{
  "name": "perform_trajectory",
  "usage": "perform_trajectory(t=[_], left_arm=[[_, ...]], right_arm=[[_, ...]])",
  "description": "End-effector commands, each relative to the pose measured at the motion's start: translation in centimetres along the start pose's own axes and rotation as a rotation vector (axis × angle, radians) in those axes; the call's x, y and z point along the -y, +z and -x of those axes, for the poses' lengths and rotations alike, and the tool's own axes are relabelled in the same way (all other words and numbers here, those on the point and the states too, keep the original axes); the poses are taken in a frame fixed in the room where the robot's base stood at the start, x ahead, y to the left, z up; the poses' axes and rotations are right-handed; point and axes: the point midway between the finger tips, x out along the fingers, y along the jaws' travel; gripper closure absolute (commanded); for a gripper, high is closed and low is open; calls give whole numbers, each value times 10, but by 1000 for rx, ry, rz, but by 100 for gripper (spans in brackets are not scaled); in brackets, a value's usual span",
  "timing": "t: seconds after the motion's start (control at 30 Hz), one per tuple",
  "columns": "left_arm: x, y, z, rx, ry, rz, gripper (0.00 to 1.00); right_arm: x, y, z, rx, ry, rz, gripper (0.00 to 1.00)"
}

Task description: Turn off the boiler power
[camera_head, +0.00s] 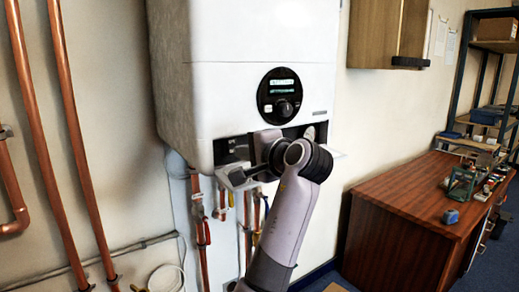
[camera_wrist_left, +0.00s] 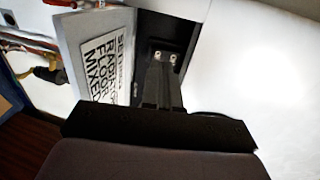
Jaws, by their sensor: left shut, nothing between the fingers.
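The white boiler (camera_head: 262,95) hangs on the wall in the head view. Its round black control panel (camera_head: 280,96) has a lit display and a knob. Below, a recess in the underside is open, with a pale flap (camera_wrist_left: 82,50) bearing a printed label beside it in the left wrist view. My left gripper (camera_wrist_left: 163,75) is shut and empty, its fingers reaching into the dark recess. Two small round metal parts (camera_wrist_left: 164,56) on a dark plate are just beyond the fingertips; contact cannot be told. My wrist hides much of the recess in the head view. No power switch is clearly identifiable.
Copper pipes (camera_head: 70,125) run up the wall at left, and valves and hoses (camera_head: 203,230) hang below the boiler. A wooden desk (camera_head: 420,195) with small items stands at right. A wall cabinet (camera_head: 385,35) hangs right of the boiler.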

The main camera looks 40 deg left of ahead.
Motion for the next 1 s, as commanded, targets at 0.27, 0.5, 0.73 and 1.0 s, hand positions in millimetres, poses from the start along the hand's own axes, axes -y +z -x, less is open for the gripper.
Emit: perform_trajectory(t=[0.27, 0.5, 0.73, 1.0], left_arm=[[0, 0, -29, 0, 0, -1, 100], [0, 0, -32, 0, 0, 1, 100], [-3, 0, -33, 1, -19, 0, 100], [-10, 1, -43, 3, -223, -1, 100]], right_arm=[[0, -7, 5, 0, 0, 0, 100], [0, -7, 5, -1, 0, 0, 100], [0, -3, 2, -1, 0, 0, 100], [0, 21, -16, -2, 0, 0, 100]])
